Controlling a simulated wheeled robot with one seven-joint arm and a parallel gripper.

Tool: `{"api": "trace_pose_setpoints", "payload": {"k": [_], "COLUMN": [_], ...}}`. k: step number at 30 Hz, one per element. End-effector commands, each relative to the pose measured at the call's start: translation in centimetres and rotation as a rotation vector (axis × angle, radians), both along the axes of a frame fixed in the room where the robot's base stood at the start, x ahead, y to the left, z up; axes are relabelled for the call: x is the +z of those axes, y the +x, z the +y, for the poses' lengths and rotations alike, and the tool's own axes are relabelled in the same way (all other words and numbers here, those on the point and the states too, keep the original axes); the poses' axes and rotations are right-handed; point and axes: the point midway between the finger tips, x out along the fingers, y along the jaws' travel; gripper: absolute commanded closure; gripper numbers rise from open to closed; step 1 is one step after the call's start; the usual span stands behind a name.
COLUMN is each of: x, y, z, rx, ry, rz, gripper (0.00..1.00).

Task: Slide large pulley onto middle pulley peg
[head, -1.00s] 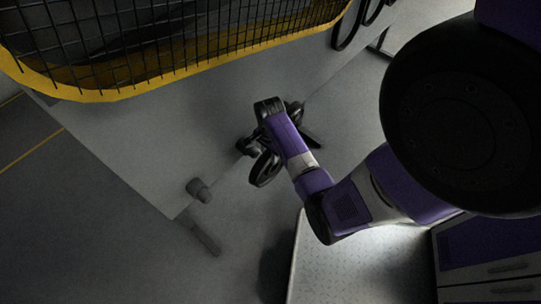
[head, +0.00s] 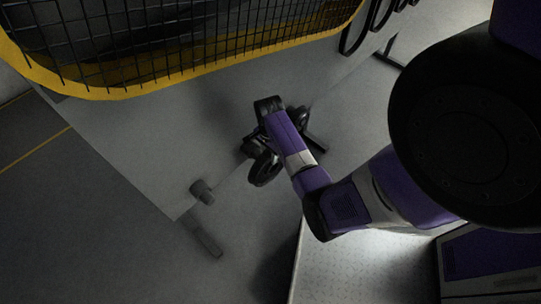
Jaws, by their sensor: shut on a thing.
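My gripper (head: 255,147) is at the centre of the head view, beside the grey panel, and is shut on a dark round pulley (head: 264,171). The pulley shows as a black disc or ring tilted nearly edge-on below the wrist. The fingers and the pulley's bore are hard to make out against the dark parts. A short grey peg (head: 202,191) sticks out from the panel's lower edge, to the left of the pulley and apart from it. I cannot pick out the middle peg; my gripper and wrist cover that stretch of panel.
A yellow-framed black mesh guard (head: 200,62) spans the top of the panel (head: 150,140). Several black rings (head: 356,40) hang at the upper right.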

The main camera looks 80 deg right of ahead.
Motion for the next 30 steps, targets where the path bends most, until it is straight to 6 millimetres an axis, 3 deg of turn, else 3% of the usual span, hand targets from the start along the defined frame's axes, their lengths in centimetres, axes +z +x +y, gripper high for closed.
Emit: {"api": "trace_pose_setpoints", "payload": {"k": [30], "x": [0.1], "y": [1.8], "z": [-1.2], "rx": [0.0], "ry": [-0.003], "rz": [-0.002], "gripper": [1.0]}}
